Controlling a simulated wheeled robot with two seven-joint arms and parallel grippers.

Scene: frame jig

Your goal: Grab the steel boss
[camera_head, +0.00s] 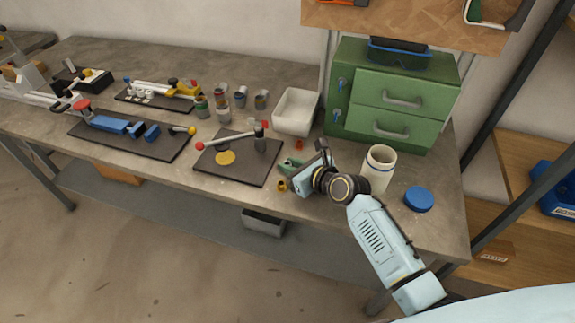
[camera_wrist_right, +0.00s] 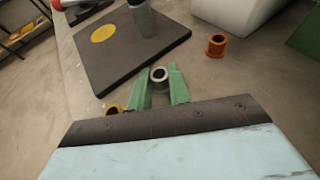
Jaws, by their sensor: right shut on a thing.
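The steel boss (camera_wrist_right: 158,76) is a small grey ring with a dark bore, seen in the right wrist view between the two green fingers of my right gripper (camera_wrist_right: 159,85). The fingers are shut on its sides. In the head view my right gripper (camera_head: 287,166) is low over the bench, just right of the dark plate with the yellow disc, and the boss cannot be made out there. My left gripper does not show in either view.
The dark plate (camera_wrist_right: 128,62) lies just ahead. A white bin (camera_head: 296,111), a white jar (camera_head: 378,168) and green drawers (camera_head: 393,95) stand around the arm.

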